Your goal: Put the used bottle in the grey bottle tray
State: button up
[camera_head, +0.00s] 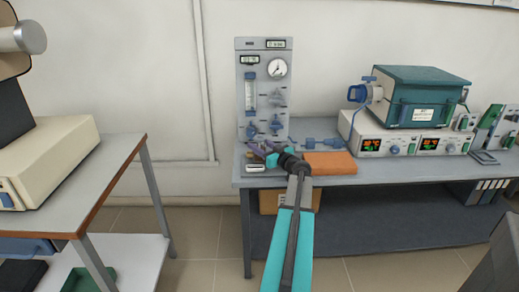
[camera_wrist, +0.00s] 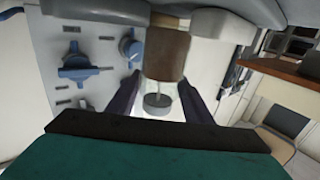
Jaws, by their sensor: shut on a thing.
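My gripper (camera_head: 259,152) reaches over the left end of the back bench, in front of the grey gas panel. In the wrist view its two dark purple fingers (camera_wrist: 160,82) close on a bottle-like thing from both sides. That thing, taken as the used bottle (camera_wrist: 166,55), shows a brown cylindrical part and a pale clear part with a grey round piece (camera_wrist: 157,104). In the head view the bottle is too small and covered to make out. I cannot pick out the grey bottle tray with certainty in either view.
The gas panel (camera_head: 264,75) with gauge and blue knobs stands against the wall. An orange-brown slab (camera_head: 330,162) lies right of my gripper on the bench (camera_head: 420,172). A green furnace (camera_head: 415,95) stands farther right. A separate table (camera_head: 85,180) is at left, with floor between.

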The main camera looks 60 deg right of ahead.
jog(key=shift+f, duration=0.55)
jog(key=o, duration=1.4)
jog(key=shift+f, duration=0.15)
jog(key=v, duration=1.2)
